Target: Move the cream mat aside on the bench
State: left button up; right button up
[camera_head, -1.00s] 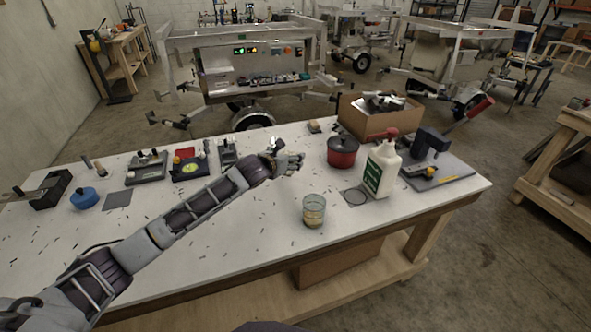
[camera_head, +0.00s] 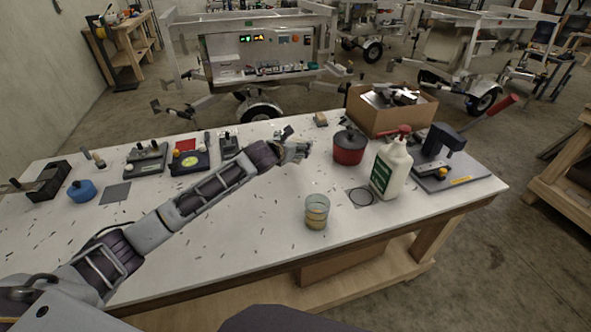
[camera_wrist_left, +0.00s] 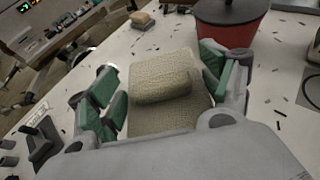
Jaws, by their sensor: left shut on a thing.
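The cream mat (camera_wrist_left: 160,92) shows in the left wrist view as a woven cloth, bunched into a fold between the green-padded fingers of my left gripper (camera_wrist_left: 163,88). The gripper is shut on it, low over the white bench. In the head view my left gripper (camera_head: 299,152) is over the middle of the bench (camera_head: 262,222), left of the red pot. The mat is hard to make out there, mostly hidden by the hand. I cannot tell whether part of it touches the bench. My right gripper is not in view.
The red pot (camera_head: 349,147) stands close to the gripper's right. A small tan block (camera_head: 320,119) lies behind. The front left of the bench is clear of large objects.

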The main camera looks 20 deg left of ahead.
pick_arm(q)
send_over(295, 172)
notch_tip(295, 172, down, 4)
jog(key=shift+d+f, duration=0.1)
jog(key=shift+f, duration=0.7)
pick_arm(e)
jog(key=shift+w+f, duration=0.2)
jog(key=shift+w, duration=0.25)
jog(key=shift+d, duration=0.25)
pick_arm(q)
jog(key=shift+f+b, duration=0.3)
jog(key=shift+f, duration=1.65)
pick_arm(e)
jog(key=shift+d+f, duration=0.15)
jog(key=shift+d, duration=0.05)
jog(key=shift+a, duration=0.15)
